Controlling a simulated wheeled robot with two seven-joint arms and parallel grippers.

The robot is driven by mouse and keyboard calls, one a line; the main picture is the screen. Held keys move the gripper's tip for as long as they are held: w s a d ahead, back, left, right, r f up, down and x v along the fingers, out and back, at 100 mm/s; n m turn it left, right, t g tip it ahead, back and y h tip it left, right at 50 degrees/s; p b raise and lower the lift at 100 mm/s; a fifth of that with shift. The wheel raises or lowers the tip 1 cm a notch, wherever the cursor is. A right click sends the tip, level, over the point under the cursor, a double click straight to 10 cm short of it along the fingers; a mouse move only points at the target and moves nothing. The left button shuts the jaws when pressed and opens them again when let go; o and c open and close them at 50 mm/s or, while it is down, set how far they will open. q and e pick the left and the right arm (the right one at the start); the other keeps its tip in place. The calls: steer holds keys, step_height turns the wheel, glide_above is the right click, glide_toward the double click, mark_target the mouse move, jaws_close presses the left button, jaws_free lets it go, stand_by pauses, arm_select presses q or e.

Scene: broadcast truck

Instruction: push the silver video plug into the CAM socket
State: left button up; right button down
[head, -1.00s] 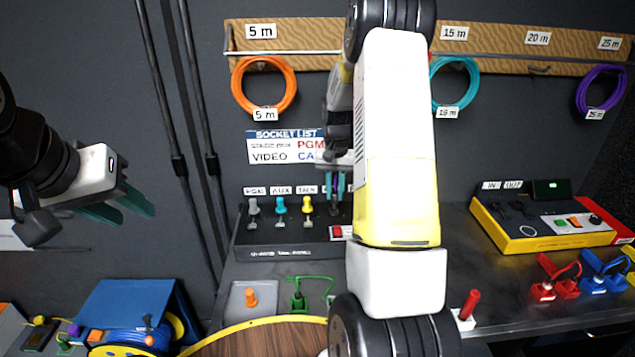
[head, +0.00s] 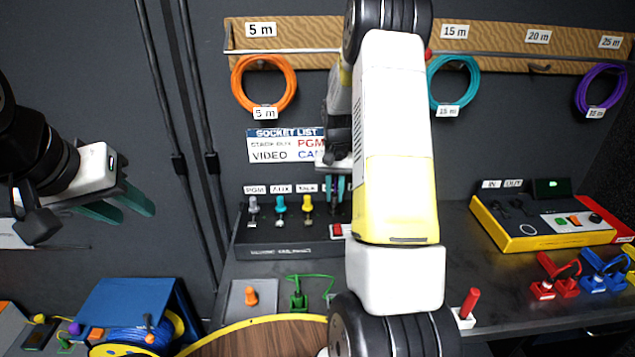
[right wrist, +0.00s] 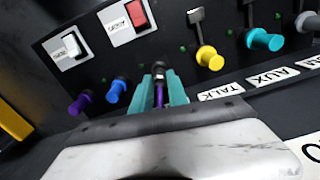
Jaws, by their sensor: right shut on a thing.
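My right gripper (right wrist: 161,90) is shut on the silver video plug (right wrist: 159,77), a narrow piece with a silvery end, mostly hidden between the teal fingers. In the head view this gripper (head: 334,187) is at the socket panel (head: 290,252), right of the yellow TALK plug, partly behind my right arm. The plug's end is close to a dark socket in the row; I cannot tell whether it is inside. The CAM label at that socket is hidden. My left gripper (head: 128,205) is open and empty, in the air at the left.
Grey (head: 253,205), teal (head: 280,204) and yellow (head: 307,203) plugs stand under PGM, AUX and TALK. Blue (right wrist: 116,91) and purple (right wrist: 79,103) plugs are on the other side of my right gripper. A tray (head: 236,303) holds an orange piece.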

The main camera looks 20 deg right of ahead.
mark_target(335, 192)
steer(key=shift+f, duration=0.45)
steer(key=c, duration=1.2)
jaws_free()
step_height(335, 192, up, 8)
steer(key=shift+f, duration=0.1)
